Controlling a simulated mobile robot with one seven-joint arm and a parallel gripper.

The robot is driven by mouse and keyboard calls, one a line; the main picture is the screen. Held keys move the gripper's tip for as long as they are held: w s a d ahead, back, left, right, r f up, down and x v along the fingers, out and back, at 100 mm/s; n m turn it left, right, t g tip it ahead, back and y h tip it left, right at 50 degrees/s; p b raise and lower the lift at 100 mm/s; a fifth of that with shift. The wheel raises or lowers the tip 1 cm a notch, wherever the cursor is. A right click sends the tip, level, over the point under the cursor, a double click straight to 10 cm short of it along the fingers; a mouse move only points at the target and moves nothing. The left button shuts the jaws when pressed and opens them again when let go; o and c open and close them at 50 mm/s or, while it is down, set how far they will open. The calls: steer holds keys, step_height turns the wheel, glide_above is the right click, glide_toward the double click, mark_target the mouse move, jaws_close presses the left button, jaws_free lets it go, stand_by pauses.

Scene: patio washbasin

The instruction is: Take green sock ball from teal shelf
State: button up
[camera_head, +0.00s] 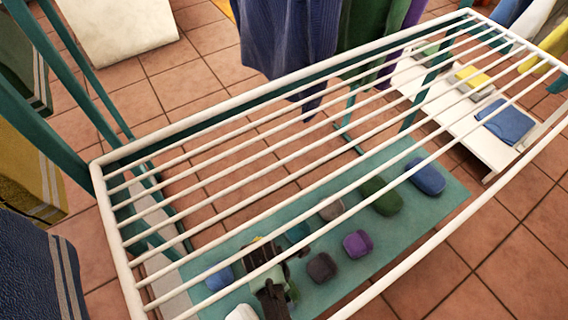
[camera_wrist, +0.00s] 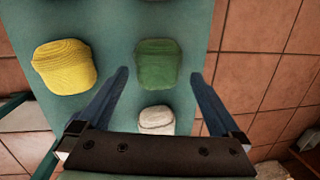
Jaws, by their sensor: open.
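The green sock ball (camera_wrist: 157,64) lies on the teal shelf (camera_wrist: 108,42), seen in the wrist view just beyond and between my fingertips. My gripper (camera_wrist: 160,76) is open, with one finger to each side of the ball's near part and a gap on both sides. In the head view my gripper (camera_head: 268,278) is low over the near left part of the shelf (camera_head: 425,222), seen through white bars. There the ball near my gripper is mostly hidden. A larger dark green roll (camera_head: 380,195) lies farther right.
A yellow sock ball (camera_wrist: 66,68) is left of the green one, and a white one (camera_wrist: 156,120) is nearer my palm. A white bar rack (camera_head: 180,127) spans above the shelf.

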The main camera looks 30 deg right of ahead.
steer(key=f+b, duration=0.1)
steer(key=f, duration=0.1)
steer(key=f+b, duration=0.1)
steer(key=f, duration=0.1)
steer(key=shift+s+d, duration=0.1)
steer(key=shift+d, duration=0.1)
steer(key=c, duration=1.2)
